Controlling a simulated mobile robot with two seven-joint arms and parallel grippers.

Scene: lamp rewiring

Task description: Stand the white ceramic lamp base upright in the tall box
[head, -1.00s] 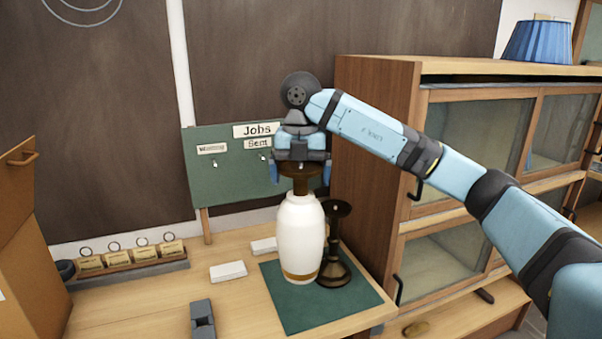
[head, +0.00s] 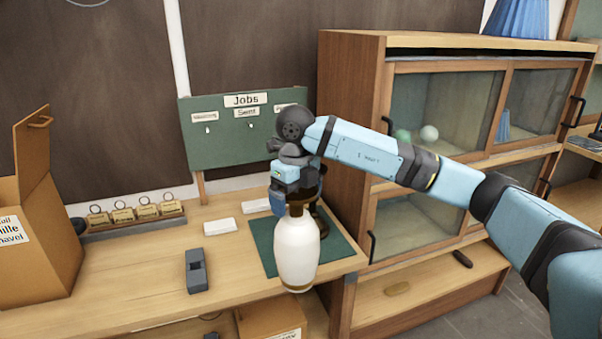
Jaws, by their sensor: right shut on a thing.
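The white ceramic lamp base (head: 296,250) has a brown top and a gold band near its foot. It hangs upright from my right gripper (head: 296,200), which is shut on its top. The lamp base appears in front of the green mat (head: 338,250) and near the table's front edge; its foot looks clear of the table. The tall box (head: 40,235) is brown cardboard with a raised flap and a white label, at the left of the table. Its inside is hidden. My left gripper is not in view.
A grey block-like tool (head: 199,270) and a white block (head: 220,227) lie between box and mat. A rack with several tagged rings (head: 135,220) stands behind. A dark candlestick-like stand (head: 322,222) is mostly hidden. A wooden cabinet (head: 345,120) stands right. Another box (head: 272,322) sits below.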

